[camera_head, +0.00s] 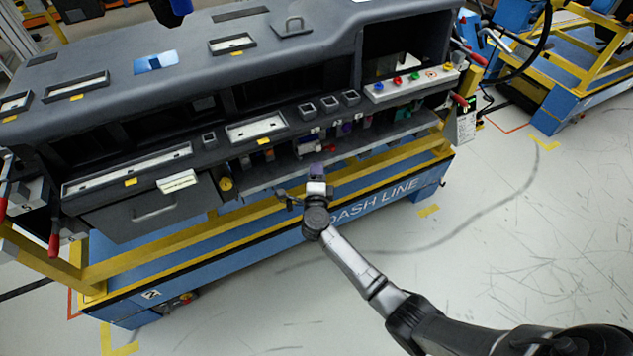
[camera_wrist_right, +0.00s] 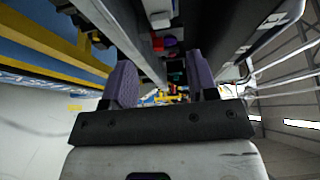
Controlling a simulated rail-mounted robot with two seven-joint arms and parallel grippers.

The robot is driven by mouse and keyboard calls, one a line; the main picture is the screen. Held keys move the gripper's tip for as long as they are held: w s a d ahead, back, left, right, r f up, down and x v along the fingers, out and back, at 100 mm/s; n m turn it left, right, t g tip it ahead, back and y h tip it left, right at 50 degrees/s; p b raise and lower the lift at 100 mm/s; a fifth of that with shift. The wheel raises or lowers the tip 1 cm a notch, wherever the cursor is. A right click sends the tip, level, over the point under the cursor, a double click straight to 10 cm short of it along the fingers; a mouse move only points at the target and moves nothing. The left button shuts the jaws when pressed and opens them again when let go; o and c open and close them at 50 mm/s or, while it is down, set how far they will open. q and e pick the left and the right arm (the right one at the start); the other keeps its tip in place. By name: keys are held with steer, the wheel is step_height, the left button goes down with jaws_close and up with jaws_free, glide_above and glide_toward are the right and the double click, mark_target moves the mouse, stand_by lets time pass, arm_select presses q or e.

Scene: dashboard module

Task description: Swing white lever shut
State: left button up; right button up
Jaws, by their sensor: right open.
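My right gripper (camera_head: 316,173) is in front of the lower middle of the dashboard module (camera_head: 290,70). Its two purple fingers stand apart in the right wrist view (camera_wrist_right: 160,84), with nothing held between them. A small pale part (camera_wrist_right: 159,17) shows beyond the fingers, under the dashboard, apart from them. It may be the white lever, but its shape is not clear. In the head view, small white parts are partly shadowed above the gripper, and I cannot tell one as the lever. My left gripper is not in view.
A white tilted plate (camera_head: 178,181) sits above the grey drawer (camera_head: 150,212) on the left. A white panel with coloured buttons (camera_head: 412,80) is at the right. The yellow rail (camera_head: 200,220) runs below the dashboard, near my right gripper. The floor at the right is open.

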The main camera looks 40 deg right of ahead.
steer(key=shift+p+v, duration=0.35)
steer(key=shift+v, duration=1.85)
